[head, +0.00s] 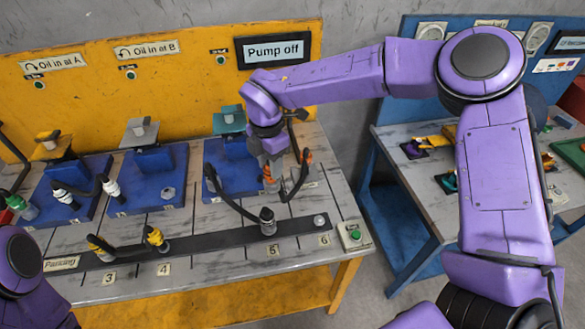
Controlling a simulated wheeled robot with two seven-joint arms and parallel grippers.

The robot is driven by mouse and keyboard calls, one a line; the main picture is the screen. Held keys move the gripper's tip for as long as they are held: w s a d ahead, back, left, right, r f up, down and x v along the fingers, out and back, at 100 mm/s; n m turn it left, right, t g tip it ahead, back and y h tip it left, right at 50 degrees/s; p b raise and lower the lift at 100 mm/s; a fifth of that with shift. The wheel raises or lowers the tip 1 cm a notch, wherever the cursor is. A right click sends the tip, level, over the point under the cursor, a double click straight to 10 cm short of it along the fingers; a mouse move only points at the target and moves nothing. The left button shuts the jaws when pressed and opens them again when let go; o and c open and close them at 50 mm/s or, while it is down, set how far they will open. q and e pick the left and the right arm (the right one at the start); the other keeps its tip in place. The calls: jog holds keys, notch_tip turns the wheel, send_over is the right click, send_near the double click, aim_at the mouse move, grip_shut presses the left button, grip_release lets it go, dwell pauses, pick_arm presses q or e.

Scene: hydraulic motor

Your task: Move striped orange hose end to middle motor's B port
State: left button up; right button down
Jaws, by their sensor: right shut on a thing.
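My right gripper (269,168) points down at the front right of the right motor's blue plate. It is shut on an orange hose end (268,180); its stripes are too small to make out. I cannot tell whether this end is seated in a port or just above it. Another orange piece (307,157) shows right beside the gripper. The middle motor (152,160) has a grey top on a blue plate. A white hose end (111,188) stands at its left port. Its right port (168,192) shows a bare grey fitting. My left gripper is out of view.
A black parking rail (205,241) crosses the table front, with yellow-banded ends (155,239) at 3 and 4 and a dark end (267,222) at 5. Spot 6 (320,221) is bare. Black hoses loop near the gripper.

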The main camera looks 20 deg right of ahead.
pick_arm(q)
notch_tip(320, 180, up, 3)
jog(key=p, duration=0.3)
pick_arm(e)
jog(key=w+a, duration=0.9)
jog(key=a, duration=0.4)
jog(key=shift+w+a, duration=0.25)
jog(key=shift+a, duration=0.05)
